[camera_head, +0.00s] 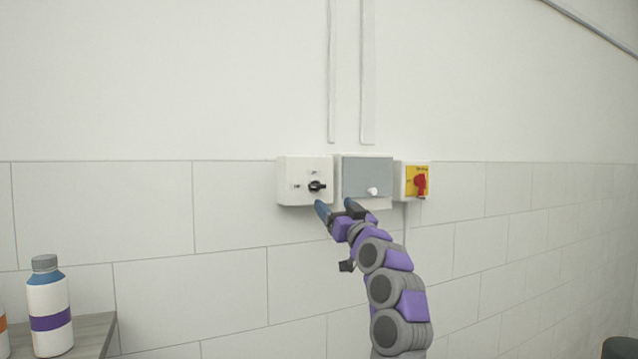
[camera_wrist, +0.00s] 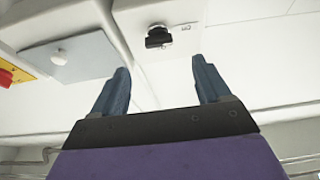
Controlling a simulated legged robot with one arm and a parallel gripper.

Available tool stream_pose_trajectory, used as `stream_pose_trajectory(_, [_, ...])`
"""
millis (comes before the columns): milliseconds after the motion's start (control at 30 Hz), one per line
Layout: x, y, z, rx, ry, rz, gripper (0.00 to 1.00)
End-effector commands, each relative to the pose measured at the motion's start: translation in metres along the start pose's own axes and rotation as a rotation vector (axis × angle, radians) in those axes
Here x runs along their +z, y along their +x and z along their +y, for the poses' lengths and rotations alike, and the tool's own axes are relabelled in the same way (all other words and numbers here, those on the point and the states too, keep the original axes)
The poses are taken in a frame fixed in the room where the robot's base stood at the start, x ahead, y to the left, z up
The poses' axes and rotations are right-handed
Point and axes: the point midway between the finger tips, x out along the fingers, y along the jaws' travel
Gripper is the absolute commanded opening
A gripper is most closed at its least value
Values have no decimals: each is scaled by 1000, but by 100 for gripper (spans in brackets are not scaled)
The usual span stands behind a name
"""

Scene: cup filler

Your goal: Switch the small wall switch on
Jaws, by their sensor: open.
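Three switch boxes are mounted side by side on the wall. The left one is a white box (camera_head: 292,194) with a small black turning knob (camera_head: 317,186) whose handle points sideways; faint marks sit around it. My gripper (camera_head: 337,206) is open and empty, just below and in front of this box. In the wrist view the black knob (camera_wrist: 158,38) shows beyond the gap between the two blue fingers (camera_wrist: 160,72), apart from both. I cannot tell the exact distance to the knob.
Right of it are a grey-fronted box (camera_head: 360,172) with a white knob (camera_head: 373,191) and a yellow box (camera_head: 410,173) with a red handle (camera_head: 421,184). Conduits (camera_head: 367,80) run up the wall. A bottle (camera_head: 50,305) stands on a shelf (camera_head: 95,330) at lower left.

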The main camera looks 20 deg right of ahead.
Motion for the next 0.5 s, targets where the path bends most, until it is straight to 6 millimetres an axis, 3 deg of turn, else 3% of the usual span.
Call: stream_pose_trajectory(500, [-2,60,3,2,8,1,77])
